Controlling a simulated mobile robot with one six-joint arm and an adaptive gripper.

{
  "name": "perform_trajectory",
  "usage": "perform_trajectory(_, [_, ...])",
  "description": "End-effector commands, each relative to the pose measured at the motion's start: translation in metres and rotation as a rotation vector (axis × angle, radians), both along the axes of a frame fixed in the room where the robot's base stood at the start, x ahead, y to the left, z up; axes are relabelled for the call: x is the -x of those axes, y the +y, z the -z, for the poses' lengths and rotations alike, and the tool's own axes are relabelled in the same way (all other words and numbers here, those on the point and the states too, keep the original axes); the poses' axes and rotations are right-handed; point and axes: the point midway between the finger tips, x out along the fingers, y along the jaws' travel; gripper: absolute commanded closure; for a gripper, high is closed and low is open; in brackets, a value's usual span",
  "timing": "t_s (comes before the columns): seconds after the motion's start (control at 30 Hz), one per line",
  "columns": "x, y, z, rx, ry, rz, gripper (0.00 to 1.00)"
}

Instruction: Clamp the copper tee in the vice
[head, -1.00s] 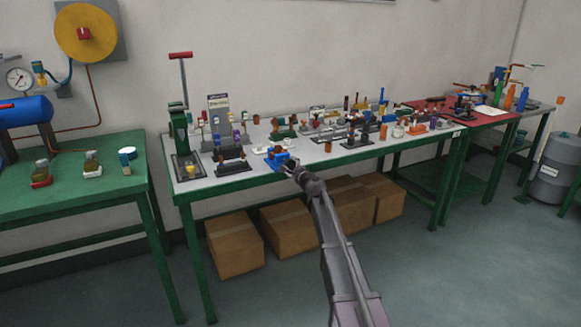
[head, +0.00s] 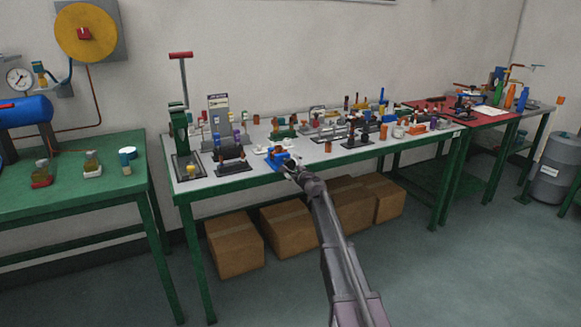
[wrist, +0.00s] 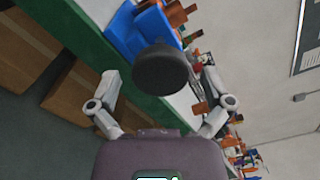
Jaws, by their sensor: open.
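The blue vice (head: 274,161) stands at the front edge of the grey-topped bench. In the wrist view its blue body (wrist: 130,35) shows at the top, with a dark round knob (wrist: 160,70) in front. My gripper (wrist: 162,86) is open, with one finger on each side of the knob and visible gaps between. It also shows at the vice's front in the head view (head: 293,163). A copper-coloured piece (wrist: 177,13) shows by the vice at the top of the wrist view. I cannot tell whether it is the copper tee or whether it sits between the jaws.
The bench (head: 228,181) is crowded with small fittings and stands behind and right of the vice. A green press (head: 180,133) stands to the left. Cardboard boxes (head: 287,229) lie under the bench. The floor in front is clear.

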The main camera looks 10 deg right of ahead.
Motion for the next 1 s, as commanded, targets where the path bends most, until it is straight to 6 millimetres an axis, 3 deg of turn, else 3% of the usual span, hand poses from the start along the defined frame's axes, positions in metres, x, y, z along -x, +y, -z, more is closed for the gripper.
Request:
perform_trajectory(0.27, [0.0001, -0.0002, 0.0, 0.028, -0.009, 0.0, 0.0])
perform_trajectory(0.8, [0.0, -0.0002, 0.0, 0.399, -0.13, 0.0, 0.0])
perform_trajectory(1.0, [0.0001, -0.0002, 0.0, 0.466, -0.151, 0.0, 0.0])
